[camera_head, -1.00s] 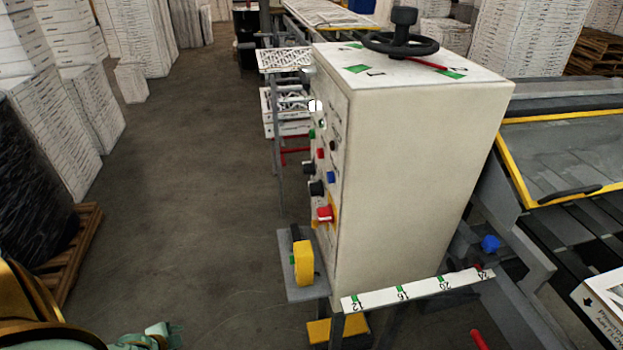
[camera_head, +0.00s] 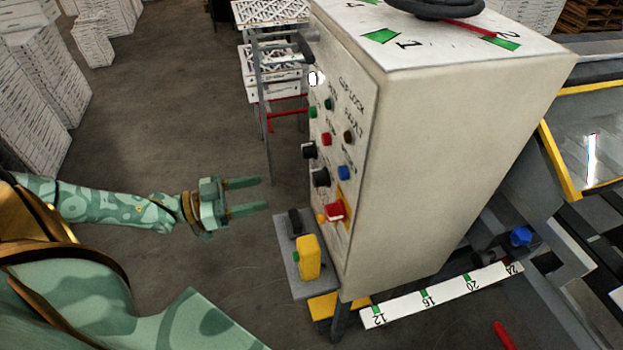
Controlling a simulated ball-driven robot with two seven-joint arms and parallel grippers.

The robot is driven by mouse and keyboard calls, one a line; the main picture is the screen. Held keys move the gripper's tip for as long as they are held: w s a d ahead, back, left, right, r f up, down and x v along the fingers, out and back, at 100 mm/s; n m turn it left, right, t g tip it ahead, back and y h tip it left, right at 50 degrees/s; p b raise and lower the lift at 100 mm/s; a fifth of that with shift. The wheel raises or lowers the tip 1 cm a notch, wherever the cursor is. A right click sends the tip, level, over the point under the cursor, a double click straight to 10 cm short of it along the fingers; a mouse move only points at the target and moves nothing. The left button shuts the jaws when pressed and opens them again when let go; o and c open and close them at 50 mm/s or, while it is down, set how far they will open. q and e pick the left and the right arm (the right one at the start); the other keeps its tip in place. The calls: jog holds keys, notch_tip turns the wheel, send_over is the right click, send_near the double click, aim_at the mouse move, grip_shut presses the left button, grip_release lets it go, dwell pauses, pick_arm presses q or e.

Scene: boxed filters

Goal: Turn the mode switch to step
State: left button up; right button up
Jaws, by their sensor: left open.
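The control box (camera_head: 455,165) is a tall beige cabinet with its control panel (camera_head: 350,110) on the left side, seen at a slant. Two black rotary knobs, an upper one (camera_head: 309,151) and a lower one (camera_head: 320,177), stick out from the panel's left edge. The labels are too small and slanted to tell which knob is the mode switch or where it points. My left gripper (camera_head: 263,195) is open and empty, left of the panel and a little below the lower knob, its fingers pointing at the panel. My right gripper is not in view.
A red knob (camera_head: 335,211) on a yellow plate sits low on the panel, near several coloured buttons. A grey shelf with a yellow block (camera_head: 308,257) juts out below. A black handwheel (camera_head: 440,8) tops the box. Open floor (camera_head: 165,120) lies to the left.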

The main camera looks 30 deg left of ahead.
aim_at(320, 179)
pick_arm(q)
jog(key=b+x, duration=0.1)
jog(key=x, duration=1.2)
jog(key=shift+w+b, duration=0.25)
jog(key=shift+b, duration=0.05)
jog(key=shift+d, duration=0.1)
jog(key=c, duration=1)
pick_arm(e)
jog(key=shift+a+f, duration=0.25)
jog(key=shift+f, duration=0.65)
